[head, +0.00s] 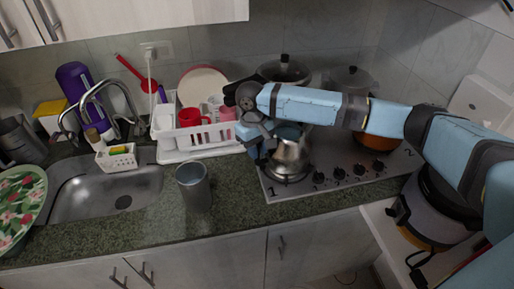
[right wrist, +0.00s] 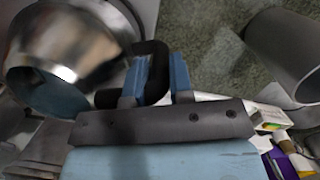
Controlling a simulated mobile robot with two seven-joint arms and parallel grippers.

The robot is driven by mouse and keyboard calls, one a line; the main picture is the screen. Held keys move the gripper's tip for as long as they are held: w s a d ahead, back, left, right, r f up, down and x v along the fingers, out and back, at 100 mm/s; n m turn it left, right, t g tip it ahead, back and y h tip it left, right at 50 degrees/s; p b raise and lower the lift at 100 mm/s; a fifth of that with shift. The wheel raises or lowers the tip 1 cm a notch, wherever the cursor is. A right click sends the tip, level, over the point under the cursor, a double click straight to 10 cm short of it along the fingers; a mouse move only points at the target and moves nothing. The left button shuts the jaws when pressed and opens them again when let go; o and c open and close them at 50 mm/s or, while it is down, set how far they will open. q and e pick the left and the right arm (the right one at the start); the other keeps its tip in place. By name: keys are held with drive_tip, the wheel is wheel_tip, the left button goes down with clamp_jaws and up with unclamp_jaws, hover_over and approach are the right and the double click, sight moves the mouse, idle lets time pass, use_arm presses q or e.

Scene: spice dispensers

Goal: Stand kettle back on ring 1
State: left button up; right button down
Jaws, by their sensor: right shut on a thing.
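The kettle (head: 291,158) is a shiny metal pot, upright over the front-left ring of the hob (head: 330,160). A "1" is marked at the hob's front-left corner, by that ring (head: 287,179). My right gripper (head: 259,152) is at the kettle's left side. In the right wrist view, its blue fingers (right wrist: 158,78) are shut on the kettle's black handle, and the kettle body (right wrist: 75,45) is at upper left. The kettle's base is close to the ring; I cannot tell whether it touches. My left gripper is not in view.
A metal tumbler (head: 194,188) stands on the counter left of the hob. A white dish rack (head: 195,135) is behind it, the sink (head: 105,190) further left. A dark pot (head: 285,72) and an orange pot (head: 376,138) are on the hob. A rice cooker (head: 428,215) stands right.

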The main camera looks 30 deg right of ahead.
drive_tip(key=shift+f+p, duration=0.35)
drive_tip(key=shift+f, duration=0.05)
drive_tip(key=c, duration=1)
unclamp_jaws()
drive_tip(key=shift+f, duration=0.15)
drive_tip(key=shift+r+b, duration=0.3)
drive_tip(key=shift+b, duration=0.25)
drive_tip(key=r, duration=0.4)
drive_tip(key=w+r, duration=0.1)
drive_tip(key=r, duration=0.3)
drive_tip(key=r+b, duration=0.1)
drive_tip(key=r, duration=0.3)
drive_tip(key=shift+w+a+r, duration=0.2)
drive_tip(key=shift+w+r, duration=0.05)
drive_tip(key=shift+w, duration=0.1)
